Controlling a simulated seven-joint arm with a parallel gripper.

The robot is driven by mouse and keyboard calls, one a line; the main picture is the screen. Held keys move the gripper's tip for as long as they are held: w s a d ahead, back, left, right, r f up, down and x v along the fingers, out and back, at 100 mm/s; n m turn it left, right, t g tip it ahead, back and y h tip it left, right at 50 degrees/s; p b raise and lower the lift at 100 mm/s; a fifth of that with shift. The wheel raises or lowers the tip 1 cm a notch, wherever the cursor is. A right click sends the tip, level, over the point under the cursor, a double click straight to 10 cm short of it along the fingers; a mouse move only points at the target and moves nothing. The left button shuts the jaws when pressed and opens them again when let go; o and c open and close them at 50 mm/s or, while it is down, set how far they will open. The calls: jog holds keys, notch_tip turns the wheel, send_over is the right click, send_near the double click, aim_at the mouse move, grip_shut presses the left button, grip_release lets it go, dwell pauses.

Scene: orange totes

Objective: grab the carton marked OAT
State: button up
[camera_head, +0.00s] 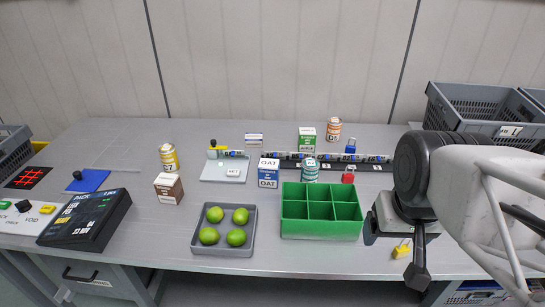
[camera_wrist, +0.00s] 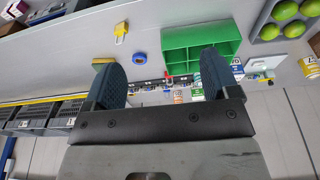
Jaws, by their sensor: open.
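The carton marked OAT (camera_head: 268,173) is white and blue and stands upright on the grey bench, just left of and behind the green divided bin (camera_head: 320,228). In the wrist view a small blue and white shape (camera_wrist: 237,70) beside the right finger looks like this carton, partly hidden. My gripper (camera_head: 394,250) is at the right of the bench near its front edge, well right of the carton and apart from it. In the wrist view my gripper (camera_wrist: 162,78) is open, its two fingers wide apart with nothing held between them.
A grey tray of green fruit (camera_head: 224,229) is in front of the carton. A dark rail with labels (camera_head: 340,163) runs behind. Grey crates (camera_head: 485,110) are at right.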

jog(key=o, duration=0.3)
jog(key=w+d+f+n+t+h, duration=0.2)
jog(key=w+n+h, duration=0.3)
jog(key=w+n, duration=0.6)
jog(key=n+t, duration=0.7)
jog(key=n, duration=0.9)
send_over(268, 167)
jog(key=s+d, duration=0.7)
jog(key=d, duration=0.4)
notch_tip(268, 167, down, 8)
jog(key=w+a+f+n+y, duration=0.1)
jog(key=a+f+n, duration=0.1)
jog(key=a, duration=0.1)
jog(key=w+a+f+n+t+y, duration=0.1)
jog(key=a+f+n, duration=0.1)
jog(key=a+n, duration=0.1)
jog(key=w+a+f+n+y, duration=0.1)
jog(key=a+f+n+y, duration=0.1)
jog(key=a, duration=0.3)
jog(key=shift+a+f+n+t, duration=0.15)
jog(key=shift+f+n+t, duration=0.25)
jog(key=shift+f+n, duration=0.25)
jog(key=shift+r, duration=0.15)
